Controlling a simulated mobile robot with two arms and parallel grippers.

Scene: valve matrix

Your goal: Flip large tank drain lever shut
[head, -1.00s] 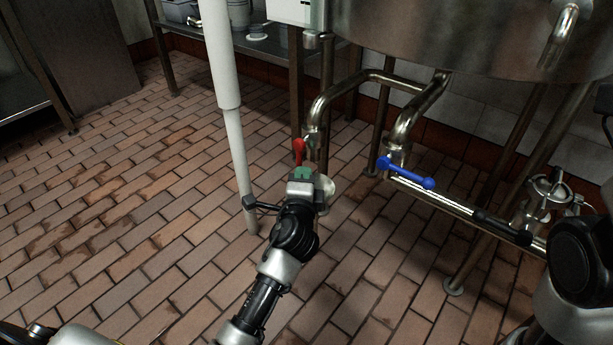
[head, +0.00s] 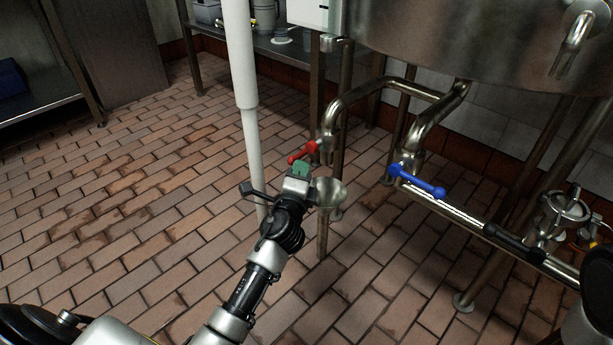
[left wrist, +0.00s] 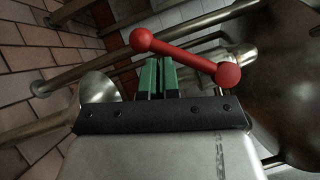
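The red lever (head: 303,152) sits on a valve at the end of a bent pipe below the large tank (head: 480,40). It lies tilted, its free end down to the left. My left gripper (head: 300,168) is just below it with green fingertips. In the left wrist view the red lever (left wrist: 185,56) crosses just beyond the green fingers (left wrist: 158,76), which are close together with nothing visible between them. I cannot tell whether they touch it. A blue lever (head: 418,183) sits on another pipe to the right. My right gripper is out of view.
A metal funnel (head: 328,191) stands right beside my left gripper. A white vertical pipe (head: 245,110) stands just behind my left arm. A horizontal pipe with a black lever (head: 512,243) runs to the right. The tiled floor at left is clear.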

